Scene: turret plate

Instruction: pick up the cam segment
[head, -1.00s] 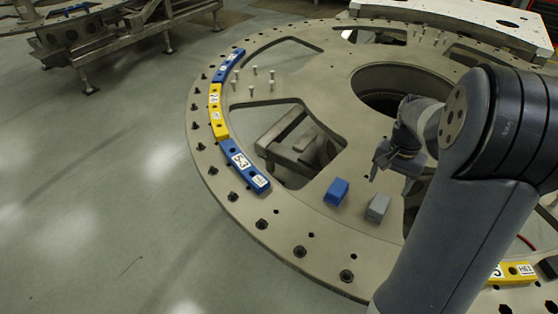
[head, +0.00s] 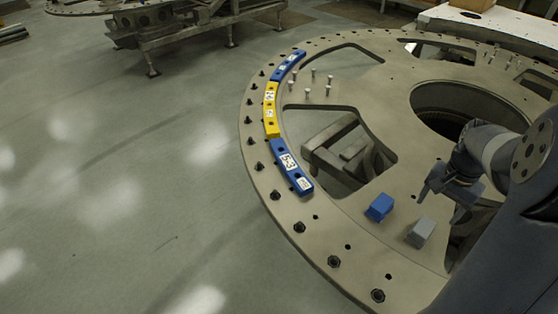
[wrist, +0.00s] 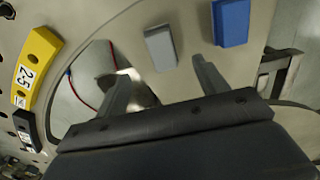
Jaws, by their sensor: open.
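Curved cam segments lie along the left rim of the round turret plate (head: 345,240): a blue one labelled 5-3 (head: 291,167), a yellow one (head: 270,110) beyond it, and another blue one (head: 287,67) at the far end. The wrist view shows a yellow segment labelled 25 (wrist: 37,65) at its left and a dark labelled piece (wrist: 27,130) below it. My gripper (head: 442,205) is open and empty above the plate, right of the rim segments. In the wrist view its fingers (wrist: 158,72) point toward the grey block, with nothing between them.
A blue block (head: 380,207) and a grey block (head: 421,232) stand on the plate near my gripper. Upright pins (head: 328,90) and black bolts (head: 334,262) stick up from the plate. The plate has large cut-outs and a round central hole (head: 455,105). Open floor lies left.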

